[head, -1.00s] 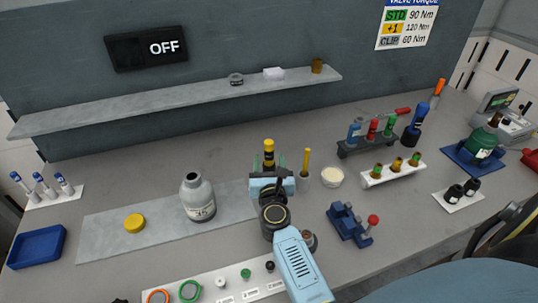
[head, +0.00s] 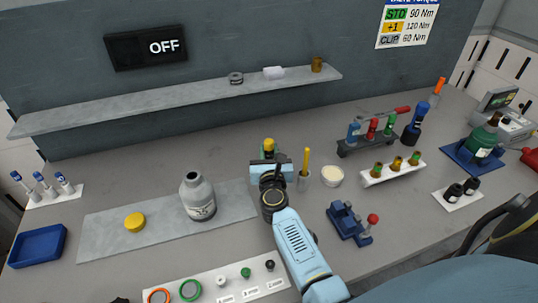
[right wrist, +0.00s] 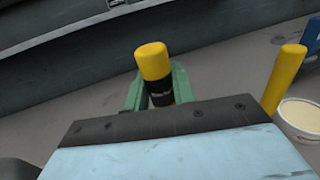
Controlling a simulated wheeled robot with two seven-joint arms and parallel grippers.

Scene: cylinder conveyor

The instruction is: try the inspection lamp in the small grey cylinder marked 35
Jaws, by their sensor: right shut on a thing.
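The small grey cylinder (head: 198,199) stands upright on the grey mat, left of my right gripper. Its neck is open at the top, and its label number is hard to read. A yellow-topped black lamp (head: 268,144) is at my right gripper (head: 266,158). In the right wrist view the lamp (right wrist: 153,65) is upright between the green fingers (right wrist: 158,88), which are shut on it. Its lower part is hidden behind my gripper, so I cannot tell whether it touches the table. My left gripper is out of view.
A yellow cap (head: 135,222) lies on the grey mat (head: 110,240). A blue clamp (head: 345,222) is farther right. A wall display (head: 147,47) reads OFF.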

